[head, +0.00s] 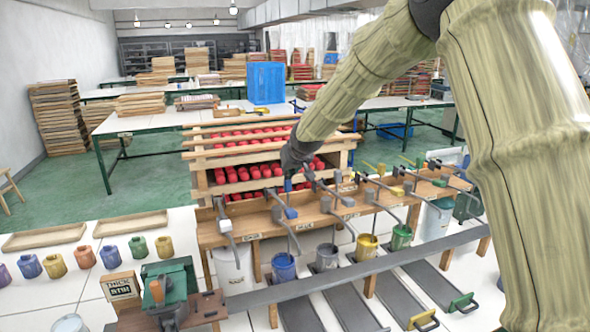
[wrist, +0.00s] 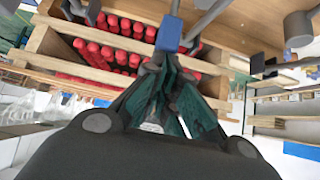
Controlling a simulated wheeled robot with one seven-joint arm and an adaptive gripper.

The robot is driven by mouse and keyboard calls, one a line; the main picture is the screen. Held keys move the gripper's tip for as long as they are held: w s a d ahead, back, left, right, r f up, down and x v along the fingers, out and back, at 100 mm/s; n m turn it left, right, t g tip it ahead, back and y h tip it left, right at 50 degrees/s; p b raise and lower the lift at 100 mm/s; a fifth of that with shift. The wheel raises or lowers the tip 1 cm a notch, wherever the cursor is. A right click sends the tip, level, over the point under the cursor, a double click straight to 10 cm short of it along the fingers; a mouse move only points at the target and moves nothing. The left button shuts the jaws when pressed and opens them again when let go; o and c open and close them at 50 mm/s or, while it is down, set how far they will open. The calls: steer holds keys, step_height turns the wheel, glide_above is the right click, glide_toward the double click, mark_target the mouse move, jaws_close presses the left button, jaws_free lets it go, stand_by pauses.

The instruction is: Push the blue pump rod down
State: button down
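The blue pump rod (head: 290,212) is a grey lever with a blue end block, standing at the wooden pump rack (head: 262,232) above a can of blue paint (head: 284,268). In the wrist view its blue block (wrist: 168,34) shows just beyond my fingertips. My gripper (head: 289,183) points down over the blue block, with a small gap seen in the head view. In the wrist view my gripper's dark green fingers (wrist: 168,68) come together at the tips, with nothing seen between them. Whether they touch the block is unclear there.
Neighbouring levers stand close by: one with a pale end (head: 224,227) to the left and a grey one (head: 347,201) to the right. A rack of red rollers (head: 250,172) stands behind. Grey ramps (head: 345,306) and a long grey rail (head: 330,276) lie in front.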

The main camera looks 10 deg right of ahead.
steer(key=shift+s+f, duration=0.1)
steer(key=shift+f, duration=0.2)
